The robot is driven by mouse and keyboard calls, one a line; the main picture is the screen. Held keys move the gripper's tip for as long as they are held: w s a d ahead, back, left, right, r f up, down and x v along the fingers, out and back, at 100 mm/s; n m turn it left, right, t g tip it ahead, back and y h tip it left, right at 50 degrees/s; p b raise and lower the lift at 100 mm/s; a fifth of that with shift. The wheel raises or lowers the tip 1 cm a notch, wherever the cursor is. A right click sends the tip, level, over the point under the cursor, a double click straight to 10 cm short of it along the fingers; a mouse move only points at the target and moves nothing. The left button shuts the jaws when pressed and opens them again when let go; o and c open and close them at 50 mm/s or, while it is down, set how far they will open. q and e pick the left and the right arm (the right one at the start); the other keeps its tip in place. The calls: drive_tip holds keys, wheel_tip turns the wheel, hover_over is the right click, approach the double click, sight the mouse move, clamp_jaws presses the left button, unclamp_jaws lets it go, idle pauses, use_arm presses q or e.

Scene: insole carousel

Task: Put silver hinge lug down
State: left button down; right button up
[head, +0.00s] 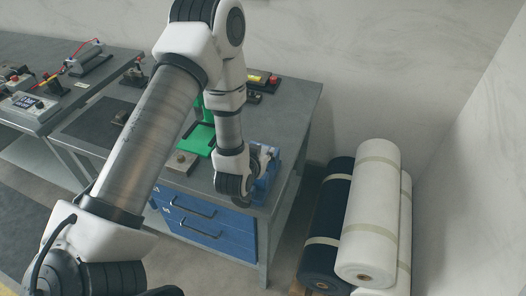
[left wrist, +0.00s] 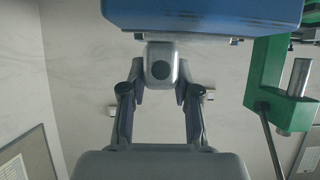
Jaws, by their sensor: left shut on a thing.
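The silver hinge lug (left wrist: 161,64), a rounded grey block with a dark round hole, sits between the fingertips of my left gripper (left wrist: 160,80) in the left wrist view. The gripper is shut on it. A blue block (left wrist: 205,14) with a grey metal underside lies just above the lug in that picture; I cannot tell whether they touch. In the head view my left arm reaches down to the blue fixture (head: 270,174) at the bench's right front corner. The wrist hides the fingers and lug there. My right gripper is not in view.
A green stand (head: 199,138) is left of the blue fixture on the grey bench (head: 296,100); green parts with a metal pin (left wrist: 298,78) show in the left wrist view. Blue drawers (head: 195,222) sit below. White and navy rolls (head: 368,215) stand at right.

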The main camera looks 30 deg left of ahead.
use_arm(q)
drive_tip(key=c, duration=0.8)
unclamp_jaws()
drive_tip(key=shift+r, duration=0.1)
drive_tip(key=shift+c, duration=0.2)
drive_tip(key=shift+d, duration=0.1)
